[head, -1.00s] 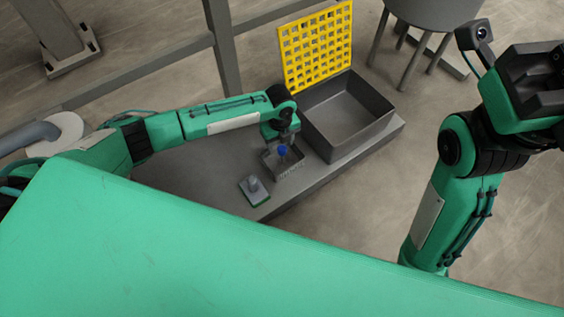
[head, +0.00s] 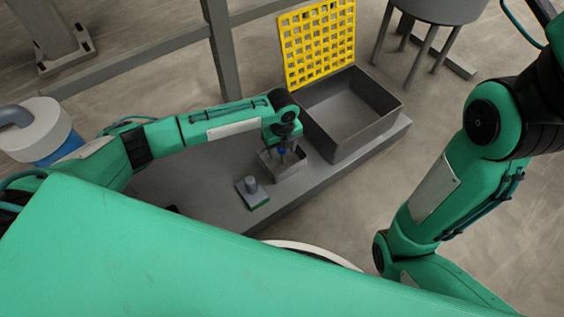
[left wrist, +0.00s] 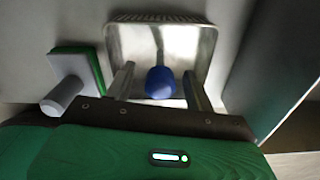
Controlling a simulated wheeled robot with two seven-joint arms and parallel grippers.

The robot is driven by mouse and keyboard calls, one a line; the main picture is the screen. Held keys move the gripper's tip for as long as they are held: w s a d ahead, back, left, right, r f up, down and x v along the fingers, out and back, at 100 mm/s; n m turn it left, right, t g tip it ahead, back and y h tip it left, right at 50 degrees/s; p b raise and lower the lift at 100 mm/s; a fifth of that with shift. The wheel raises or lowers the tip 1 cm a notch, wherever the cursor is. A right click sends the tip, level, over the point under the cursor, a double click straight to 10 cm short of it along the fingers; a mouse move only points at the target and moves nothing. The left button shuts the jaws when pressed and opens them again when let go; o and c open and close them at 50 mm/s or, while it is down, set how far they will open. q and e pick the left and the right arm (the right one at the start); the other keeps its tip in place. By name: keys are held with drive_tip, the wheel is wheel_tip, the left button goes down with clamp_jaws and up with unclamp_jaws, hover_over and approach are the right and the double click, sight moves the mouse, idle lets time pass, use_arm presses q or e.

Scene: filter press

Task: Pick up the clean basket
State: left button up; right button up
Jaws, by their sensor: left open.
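The basket, a small shiny metal tray (head: 290,167) with a blue knob on an upright post, sits on the grey bench beside the big grey bin. In the left wrist view the basket (left wrist: 208,40) lies below my gripper, with its blue knob (left wrist: 160,83) between the two fingers. My left gripper (head: 284,148) is open over the basket, a finger on each side of the knob. I cannot tell whether a finger touches the knob. My right arm is at the right of the head view, its gripper out of sight.
A grey bin (head: 350,108) stands close behind the basket, with a yellow grid panel (head: 318,45) upright at its back. A brush-like block (head: 252,193) with a green edge and grey handle sits on the bench (head: 200,192) in front. A stool-like grey stand (head: 437,10) is beyond.

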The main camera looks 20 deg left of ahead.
use_arm(q)
clamp_jaws()
idle(0.3)
